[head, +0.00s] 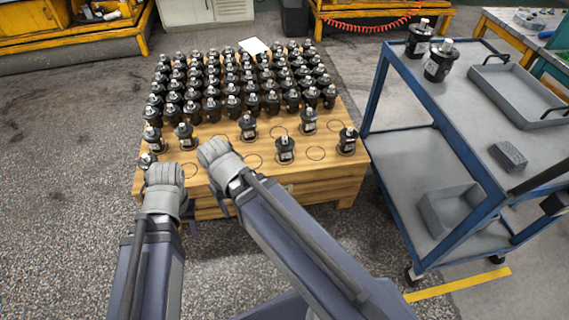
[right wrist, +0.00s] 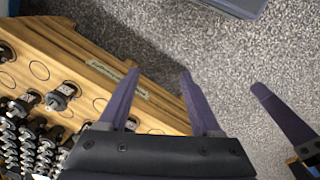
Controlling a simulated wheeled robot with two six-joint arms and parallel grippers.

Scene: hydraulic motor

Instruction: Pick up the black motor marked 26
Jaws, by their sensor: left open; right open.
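Several black motors stand upright on the wooden table, packed in rows at the back. Looser ones stand in front, such as one motor (head: 285,149) near the front edge and one (head: 347,139) at the right corner. Their labels are too small to read, so I cannot tell which is marked 26. My left gripper (head: 191,228) is at the table's front left; its fingers are mostly hidden by the arm, and part shows in the right wrist view. My right gripper (right wrist: 159,85) is open and empty, its fingers beside the table's front edge. No motor is between its fingers.
The wooden table (head: 325,185) has empty marked circles in front. A blue-framed cart (head: 455,120) stands at the right, with two motors (head: 440,60), a grey tray (head: 519,92) and a dark block (head: 509,156). A white sheet (head: 254,46) lies at the back. Floor is clear at left.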

